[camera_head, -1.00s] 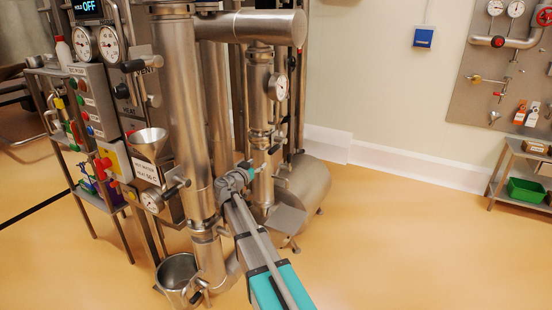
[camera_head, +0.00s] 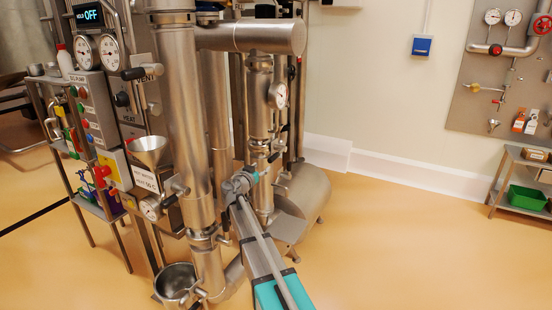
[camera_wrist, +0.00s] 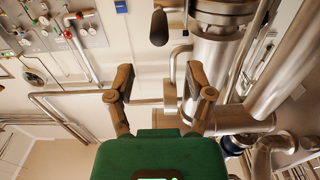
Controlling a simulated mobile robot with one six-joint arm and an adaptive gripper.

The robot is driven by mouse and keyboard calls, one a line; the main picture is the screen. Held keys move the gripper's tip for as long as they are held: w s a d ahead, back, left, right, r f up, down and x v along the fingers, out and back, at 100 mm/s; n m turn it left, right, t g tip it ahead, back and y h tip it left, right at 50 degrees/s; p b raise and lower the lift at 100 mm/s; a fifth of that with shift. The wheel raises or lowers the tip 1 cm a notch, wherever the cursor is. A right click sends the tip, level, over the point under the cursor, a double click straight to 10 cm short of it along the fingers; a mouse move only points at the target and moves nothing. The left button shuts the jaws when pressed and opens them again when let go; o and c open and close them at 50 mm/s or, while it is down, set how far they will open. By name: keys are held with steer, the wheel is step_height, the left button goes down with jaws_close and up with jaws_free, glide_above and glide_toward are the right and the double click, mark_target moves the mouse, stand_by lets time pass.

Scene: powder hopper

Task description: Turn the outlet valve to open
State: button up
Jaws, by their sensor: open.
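In the wrist view a valve lever with a dark grip (camera_wrist: 158,27) stands out from a steel column fitting (camera_wrist: 220,22), above and beyond my fingers. I cannot tell from its label whether it is the outlet valve; none is readable there. A small dark lever grip (camera_head: 273,157) also shows beside the right column in the head view. My gripper (camera_wrist: 160,84) is open and empty, with its two fingers apart below the lever and no contact visible. In the head view my gripper (camera_head: 252,177) is beside the right column and partly hidden by my own arm.
A steel bucket (camera_head: 175,282) stands on the floor below the left column (camera_head: 185,110). A control panel (camera_head: 90,110) with gauges stands at the left. A horizontal steel cylinder (camera_head: 305,192) lies behind my arm.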

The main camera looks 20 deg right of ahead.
mark_target(273, 156)
steer(key=x, duration=1)
steer(key=shift+w+d, duration=0.1)
jaws_close()
steer(key=shift+d, duration=0.3)
steer(key=shift+a, duration=0.3)
steer(key=shift+a+r+p, duration=0.1)
steer(key=shift+a+p, duration=0.1)
steer(key=shift+p, duration=0.1)
